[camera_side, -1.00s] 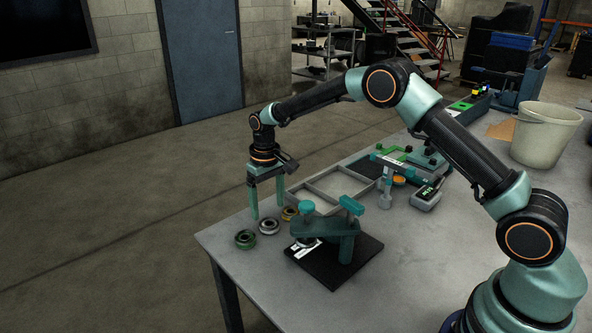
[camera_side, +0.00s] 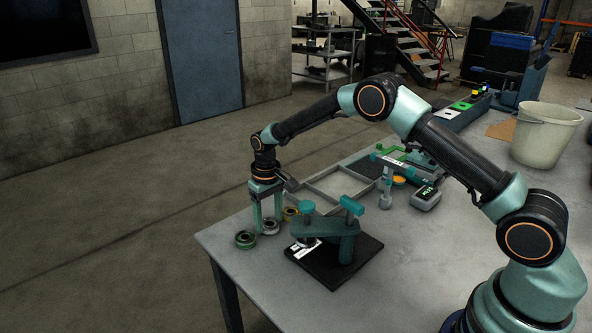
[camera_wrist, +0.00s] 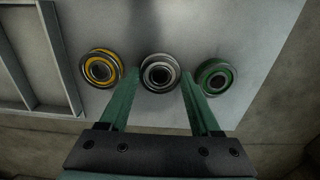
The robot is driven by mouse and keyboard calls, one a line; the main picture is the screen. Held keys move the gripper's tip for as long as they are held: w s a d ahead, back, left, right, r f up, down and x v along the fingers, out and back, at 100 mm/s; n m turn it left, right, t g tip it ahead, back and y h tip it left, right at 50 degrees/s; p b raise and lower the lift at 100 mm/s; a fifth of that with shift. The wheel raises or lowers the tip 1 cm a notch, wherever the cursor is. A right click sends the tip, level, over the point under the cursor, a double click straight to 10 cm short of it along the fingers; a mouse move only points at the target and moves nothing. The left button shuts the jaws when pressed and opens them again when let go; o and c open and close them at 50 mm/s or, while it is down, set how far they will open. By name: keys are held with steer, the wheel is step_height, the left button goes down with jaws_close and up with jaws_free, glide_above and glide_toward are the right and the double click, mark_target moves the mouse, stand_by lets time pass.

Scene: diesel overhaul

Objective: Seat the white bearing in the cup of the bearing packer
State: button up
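The white bearing (camera_side: 271,228) lies flat on the table's left side. It is the middle one of three bearings in a row, and it also shows in the wrist view (camera_wrist: 161,74). My gripper (camera_side: 267,225) is low over it and pointing down. The bearing packer (camera_side: 334,228) is a teal press with two raised handles on a black base plate, to the right of the bearing. Its cup is mostly hidden under the teal body.
A green bearing (camera_side: 245,240) and a yellow bearing (camera_side: 291,213) flank the white one closely. A grey divided tray (camera_side: 338,186) lies behind, with a digital meter (camera_side: 426,198) and a white bucket (camera_side: 545,135) to the right. The table's left edge is close by.

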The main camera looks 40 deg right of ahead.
mark_target(270, 223)
steer(key=shift+r, duration=2.3)
steer(key=shift+d+r, duration=0.1)
steer(key=shift+d, duration=0.05)
steer(key=s+d+r, duration=0.3)
steer(key=s+d, duration=0.2)
steer(key=s, duration=0.2)
steer(key=s+d+r, duration=0.3)
steer(key=s+d, duration=0.2)
steer(key=s, duration=0.2)
steer(key=shift+d+f, duration=0.1)
steer(key=shift+f, duration=2.7)
steer(key=shift+f, duration=0.35)
steer(key=shift+f, duration=0.3)
